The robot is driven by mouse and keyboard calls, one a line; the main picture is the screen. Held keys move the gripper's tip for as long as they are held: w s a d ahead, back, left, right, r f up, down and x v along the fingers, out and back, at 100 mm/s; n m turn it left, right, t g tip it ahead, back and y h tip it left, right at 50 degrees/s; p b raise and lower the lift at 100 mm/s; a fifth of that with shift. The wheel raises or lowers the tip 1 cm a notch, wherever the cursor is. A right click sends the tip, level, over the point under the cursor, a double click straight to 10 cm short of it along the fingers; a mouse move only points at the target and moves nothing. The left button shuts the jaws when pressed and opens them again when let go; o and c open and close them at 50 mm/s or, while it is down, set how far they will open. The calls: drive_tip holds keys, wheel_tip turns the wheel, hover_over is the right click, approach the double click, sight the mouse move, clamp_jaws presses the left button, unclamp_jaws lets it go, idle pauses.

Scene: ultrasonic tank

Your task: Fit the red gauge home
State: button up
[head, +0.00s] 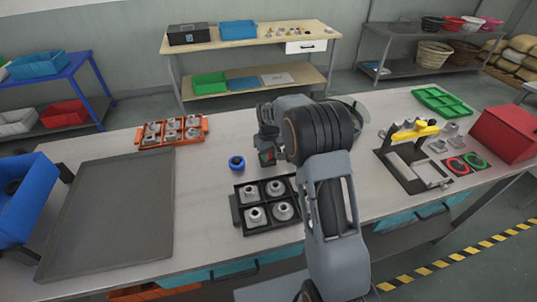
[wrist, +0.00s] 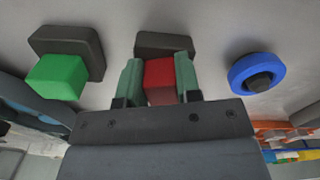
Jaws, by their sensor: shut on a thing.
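The red gauge (wrist: 160,80) is a red block held between the two green fingers of my gripper (wrist: 158,85) in the wrist view. A dark grey block (wrist: 165,44) lies directly behind it; I cannot tell whether the gauge sits in it or is apart from it. A green block (wrist: 57,78) stands against a similar dark block (wrist: 75,42) to the left. In the head view my gripper (head: 267,157) is low over the middle of the bench, partly hidden by my arm, with a small patch of red showing.
A blue ring with a dark centre (head: 236,162) stands left of my gripper. A black tray (head: 236,215) of grey parts is in front, an orange rack (head: 140,141) behind left. A black frame with a yellow handle (head: 388,160) is to the right. A grey mat (head: 110,215) lies left.

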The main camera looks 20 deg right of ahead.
drive_tip(key=o, duration=1)
wheel_tip(320, 180, up, 14)
drive_tip(key=b, duration=0.1)
drive_tip(key=shift+f, duration=0.15)
drive_tip(key=s+m+t, duration=0.3)
drive_tip(key=s+t, duration=0.1)
drive_tip(key=s, duration=2.2)
drive_tip(key=shift+s+a, duration=0.25)
drive_tip(key=shift+a, duration=0.05)
